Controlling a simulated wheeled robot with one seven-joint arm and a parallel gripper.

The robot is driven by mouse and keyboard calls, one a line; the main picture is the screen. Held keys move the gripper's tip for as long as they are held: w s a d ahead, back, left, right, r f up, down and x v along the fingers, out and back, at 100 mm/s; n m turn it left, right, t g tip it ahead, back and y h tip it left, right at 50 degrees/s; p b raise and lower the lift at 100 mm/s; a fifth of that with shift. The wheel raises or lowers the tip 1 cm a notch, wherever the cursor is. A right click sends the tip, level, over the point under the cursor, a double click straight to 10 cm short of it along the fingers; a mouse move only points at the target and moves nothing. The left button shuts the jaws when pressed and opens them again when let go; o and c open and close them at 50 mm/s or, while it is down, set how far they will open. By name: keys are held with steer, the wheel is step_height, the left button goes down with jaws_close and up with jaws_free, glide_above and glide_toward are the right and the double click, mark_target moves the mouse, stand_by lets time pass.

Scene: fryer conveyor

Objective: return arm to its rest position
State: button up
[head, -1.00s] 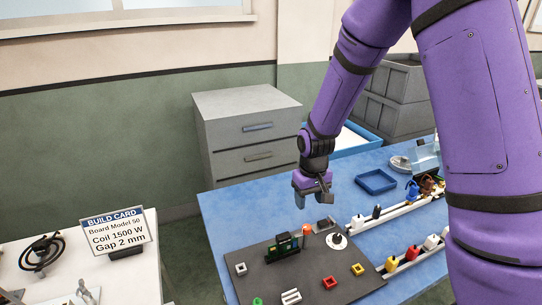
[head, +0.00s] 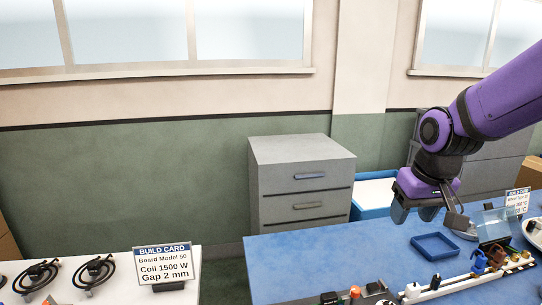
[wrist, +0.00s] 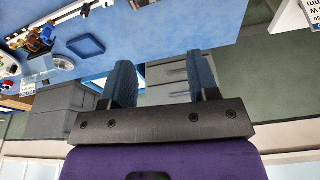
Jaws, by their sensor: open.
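My purple arm reaches in from the right in the head view, with my gripper (head: 428,213) hanging over the far part of the blue table (head: 345,250). The gripper is open, and nothing is between its fingers. In the wrist view my two blue-grey fingers (wrist: 164,82) stand apart, with the grey drawer cabinet behind them. The gripper is above the table and touches nothing that I can see.
A blue tray (head: 435,246) lies below and right of the gripper. White rails with small parts (head: 478,262) run along the right. A grey drawer cabinet (head: 300,180) stands behind the table. A white table with coiled cables and a build card (head: 166,262) is at left.

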steer(key=s+d+r+t, duration=0.1)
steer(key=s+r, duration=0.3)
steer(key=s, duration=0.4)
steer(key=s+d+r+m+t, duration=0.1)
steer(key=s+r, duration=0.4)
steer(key=s, duration=0.3)
steer(key=shift+d+t, duration=0.3)
steer(key=shift+d, duration=0.1)
